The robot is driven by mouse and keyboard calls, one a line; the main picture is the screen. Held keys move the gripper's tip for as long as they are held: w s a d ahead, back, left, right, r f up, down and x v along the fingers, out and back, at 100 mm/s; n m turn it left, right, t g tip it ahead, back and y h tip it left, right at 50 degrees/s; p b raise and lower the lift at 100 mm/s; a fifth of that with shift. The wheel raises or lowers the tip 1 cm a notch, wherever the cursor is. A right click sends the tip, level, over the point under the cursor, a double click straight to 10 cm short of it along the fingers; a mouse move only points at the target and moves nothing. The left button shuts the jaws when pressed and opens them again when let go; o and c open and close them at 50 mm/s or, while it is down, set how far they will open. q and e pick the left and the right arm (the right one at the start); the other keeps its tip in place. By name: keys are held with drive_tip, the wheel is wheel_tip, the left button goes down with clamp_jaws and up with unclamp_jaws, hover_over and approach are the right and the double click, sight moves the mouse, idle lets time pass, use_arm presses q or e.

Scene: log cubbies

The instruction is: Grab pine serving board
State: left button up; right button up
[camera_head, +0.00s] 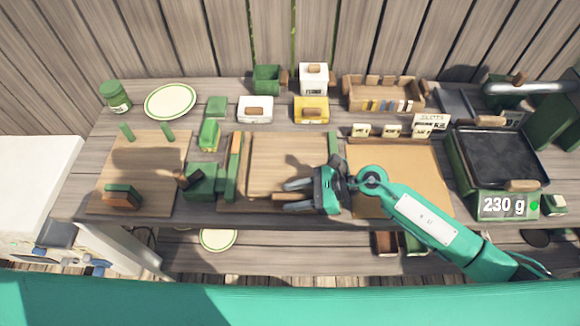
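A light wooden board (290,155), which looks like the pine serving board, lies flat in the middle of the table. A short wooden handle (284,197) shows at its near edge; I cannot tell for sure whether it belongs to the board. My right gripper (292,195) comes in from the right, low over the board's near side. Its fingers are apart, one on the far side and one on the near side of the handle, with visible gaps. The gripper body hides the board's near right part. My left gripper is not in view.
Green rails (232,168) and a green block (203,183) stand left of the board. A tan mat (398,175) lies to the right, then a green scale (505,203) reading 230 g. White and yellow boxes (311,109) stand behind. Another wooden board (150,165) is far left.

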clamp_jaws()
drive_tip(key=shift+r, duration=0.1)
